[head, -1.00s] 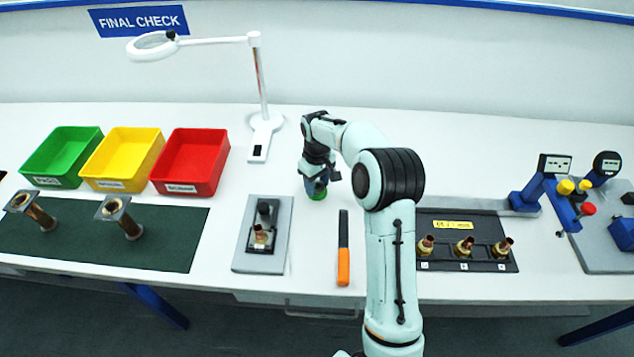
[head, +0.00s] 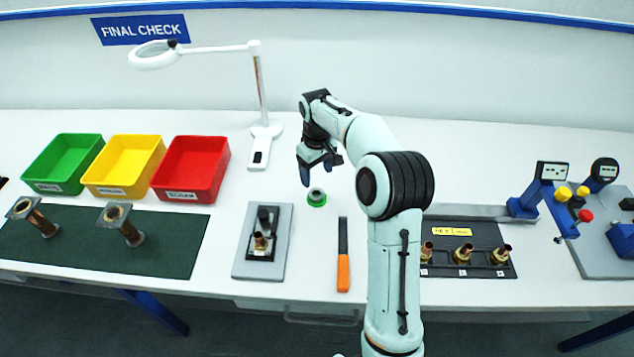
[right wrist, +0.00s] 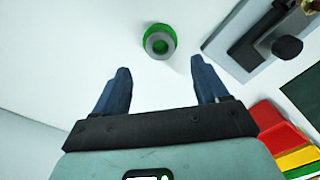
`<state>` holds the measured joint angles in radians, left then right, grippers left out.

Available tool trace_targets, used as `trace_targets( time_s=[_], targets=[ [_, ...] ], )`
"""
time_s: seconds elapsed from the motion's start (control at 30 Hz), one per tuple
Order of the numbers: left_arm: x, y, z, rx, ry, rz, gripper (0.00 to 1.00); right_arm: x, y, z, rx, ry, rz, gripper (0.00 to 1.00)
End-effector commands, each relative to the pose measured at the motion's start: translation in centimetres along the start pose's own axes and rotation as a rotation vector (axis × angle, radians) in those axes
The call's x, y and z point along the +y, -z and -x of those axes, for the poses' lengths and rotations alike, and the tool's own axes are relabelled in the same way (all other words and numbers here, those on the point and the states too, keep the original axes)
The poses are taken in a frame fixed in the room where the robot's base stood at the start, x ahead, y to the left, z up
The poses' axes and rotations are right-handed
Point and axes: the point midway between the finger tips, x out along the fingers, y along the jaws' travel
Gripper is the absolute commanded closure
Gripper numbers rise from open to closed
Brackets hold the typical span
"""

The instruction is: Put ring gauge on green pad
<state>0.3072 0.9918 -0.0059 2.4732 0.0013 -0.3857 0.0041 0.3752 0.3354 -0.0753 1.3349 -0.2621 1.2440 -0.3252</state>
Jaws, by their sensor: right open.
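The ring gauge (head: 316,194) is a small grey ring. It rests on the round green pad (head: 317,203), whose green rim shows around it. In the right wrist view the ring gauge (right wrist: 159,43) lies on the green pad (right wrist: 163,28), a little off its centre, with more green showing on one side. My right gripper (head: 319,172) is open and empty, above and just behind the ring. In the right wrist view its two blue fingers (right wrist: 160,82) stand wide apart, with the ring beyond their tips. My left gripper is not in view.
A grey fixture (head: 262,240) with a brass fitting stands left of the pad. An orange-handled tool (head: 343,270) lies in front. Green, yellow and red bins (head: 190,170) and a magnifier lamp (head: 262,140) stand at the back left. Table around the pad is clear.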

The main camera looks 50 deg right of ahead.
Motion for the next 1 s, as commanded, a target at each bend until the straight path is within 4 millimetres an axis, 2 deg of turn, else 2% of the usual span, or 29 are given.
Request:
trace_targets(
  time_s=[0.03, 0.1, 0.3, 1.0],
  targets=[
    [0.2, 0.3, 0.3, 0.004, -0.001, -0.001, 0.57, 0.0, 0.2, 1.3, 0.007, -0.001, 0.000, 0.27],
    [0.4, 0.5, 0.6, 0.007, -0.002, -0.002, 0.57, 0.0, 0.2, 2.4, 0.006, -0.001, 0.000, 0.27],
    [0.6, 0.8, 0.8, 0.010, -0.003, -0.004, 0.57, 0.0, 0.1, 4.0, 0.001, 0.000, 0.000, 0.27],
    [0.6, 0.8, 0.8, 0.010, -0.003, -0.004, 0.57, 0.0, 0.0, 4.0, 0.000, 0.000, 0.000, 0.27]
  ],
)
